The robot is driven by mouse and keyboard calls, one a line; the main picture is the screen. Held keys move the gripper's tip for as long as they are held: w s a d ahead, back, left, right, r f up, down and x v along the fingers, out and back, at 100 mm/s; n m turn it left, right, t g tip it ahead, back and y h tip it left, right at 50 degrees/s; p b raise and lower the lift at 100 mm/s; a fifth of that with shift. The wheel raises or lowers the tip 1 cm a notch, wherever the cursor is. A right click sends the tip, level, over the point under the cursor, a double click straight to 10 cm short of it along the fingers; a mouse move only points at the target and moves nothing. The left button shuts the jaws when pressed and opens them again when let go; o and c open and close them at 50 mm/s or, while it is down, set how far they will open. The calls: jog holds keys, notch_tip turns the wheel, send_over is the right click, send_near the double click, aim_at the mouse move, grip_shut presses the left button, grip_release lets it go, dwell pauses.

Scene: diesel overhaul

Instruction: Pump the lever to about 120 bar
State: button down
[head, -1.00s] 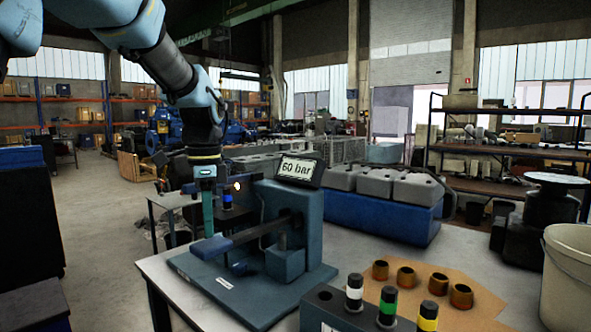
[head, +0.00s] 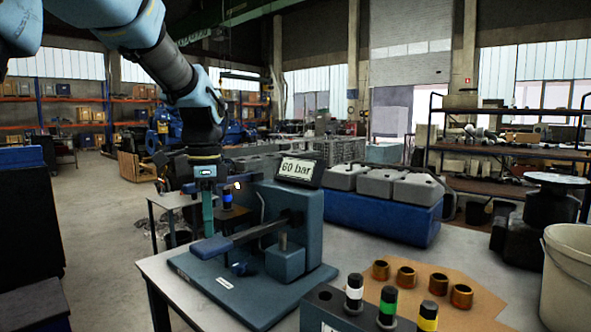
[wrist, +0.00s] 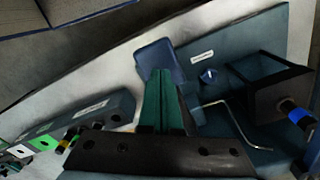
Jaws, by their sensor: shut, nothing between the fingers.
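The blue pump stand (head: 232,302) sits on the workbench in the head view. Its display (head: 299,170) reads 60 bar. The lever (head: 252,232) is a bar running from the pump block to a wide blue handle pad (head: 211,246) at its left end. My gripper (head: 208,228) points straight down at the pad, its green fingers shut and empty. In the wrist view the shut fingers (wrist: 163,105) overlap the lower edge of the blue pad (wrist: 160,62). I cannot tell whether they touch it.
A block with white, green and yellow-banded plugs (head: 345,318) stands at the front. Several bronze bushings (head: 406,276) lie on brown paper (head: 425,300) to its right. A pale bucket (head: 570,280) stands at the far right.

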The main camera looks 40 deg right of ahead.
aim_at(212, 243)
jog(key=shift+f, duration=0.15)
jog(key=shift+d+f+b, duration=0.15)
jog(key=shift+f+b, duration=0.75)
jog(key=shift+f, duration=0.7)
jog(key=shift+d+f+b, duration=0.1)
jog(key=shift+f+b, duration=0.75)
jog(key=shift+f, duration=0.7)
jog(key=r+p, duration=0.3)
jog(key=r, duration=0.1)
jog(key=a+r+p, duration=0.1)
jog(key=r+p, duration=0.1)
jog(key=shift+r+p, duration=0.35)
notch_tip(212, 243, up, 4)
jog(key=p, duration=0.3)
jog(key=shift+p, duration=0.35)
